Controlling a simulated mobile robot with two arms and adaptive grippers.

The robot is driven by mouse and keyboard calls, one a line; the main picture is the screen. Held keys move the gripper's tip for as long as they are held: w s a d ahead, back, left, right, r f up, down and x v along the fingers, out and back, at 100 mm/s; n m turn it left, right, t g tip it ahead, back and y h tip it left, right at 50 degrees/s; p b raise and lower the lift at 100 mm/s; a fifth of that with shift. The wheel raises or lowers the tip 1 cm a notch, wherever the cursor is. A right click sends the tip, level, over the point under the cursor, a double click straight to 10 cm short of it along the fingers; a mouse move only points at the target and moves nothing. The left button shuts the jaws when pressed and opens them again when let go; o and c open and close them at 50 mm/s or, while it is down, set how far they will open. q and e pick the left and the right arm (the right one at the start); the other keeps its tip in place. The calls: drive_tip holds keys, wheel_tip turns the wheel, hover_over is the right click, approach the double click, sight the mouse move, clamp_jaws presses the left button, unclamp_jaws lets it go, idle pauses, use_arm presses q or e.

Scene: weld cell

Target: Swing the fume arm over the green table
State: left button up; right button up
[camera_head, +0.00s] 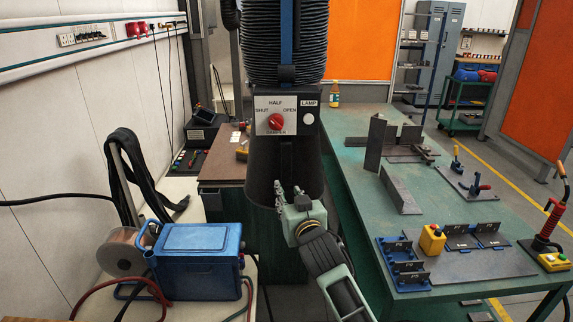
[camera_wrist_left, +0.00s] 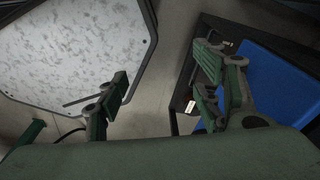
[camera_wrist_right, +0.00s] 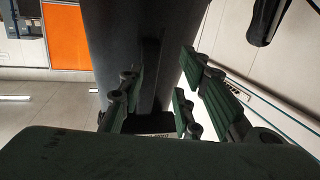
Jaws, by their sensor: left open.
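The fume arm's black ribbed hose (camera_head: 284,40) hangs in the middle of the head view. Below it are a white damper panel with a red knob (camera_head: 276,122) and a dark hood (camera_head: 262,165). The hood hangs in the gap left of the green table (camera_head: 352,142). My right gripper (camera_head: 289,194) is in front of the hood's lower part. In the right wrist view my right gripper (camera_wrist_right: 160,100) has its fingers apart, with the dark hood (camera_wrist_right: 145,50) beyond them; contact cannot be told. My left gripper (camera_wrist_left: 165,95) is open and empty, outside the head view.
Steel angle pieces (camera_head: 400,190), blue fixtures (camera_head: 402,265) and a yellow button box (camera_head: 432,240) stand on the green table. A blue wire-feeder case (camera_head: 200,255) stands at the lower left. A wood-topped bench (camera_head: 222,165) is left of the hood.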

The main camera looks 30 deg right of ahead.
drive_tip(key=t, duration=0.1)
approach(287, 161)
drive_tip(key=w, duration=0.1)
drive_tip(key=shift+m+h, duration=0.3)
drive_tip(key=shift+h, duration=0.1)
drive_tip(key=p+x, duration=0.2)
drive_tip(key=x, duration=0.4)
drive_tip(key=shift+w, duration=0.1)
use_arm(q)
drive_tip(key=shift+s+d+r, duration=0.1)
drive_tip(key=shift+d+r, duration=0.1)
drive_tip(key=shift+r, duration=0.35)
drive_tip(key=shift+s+d+r, duration=0.1)
drive_tip(key=shift+d+r, duration=0.05)
drive_tip(key=shift+r, duration=0.4)
use_arm(e)
drive_tip(key=shift+w+d+f, duration=0.15)
drive_tip(key=shift+w+d, duration=0.1)
drive_tip(key=shift+w, duration=0.35)
drive_tip(key=shift+c, duration=0.2)
clamp_jaws()
use_arm(q)
drive_tip(key=shift+d, duration=0.15)
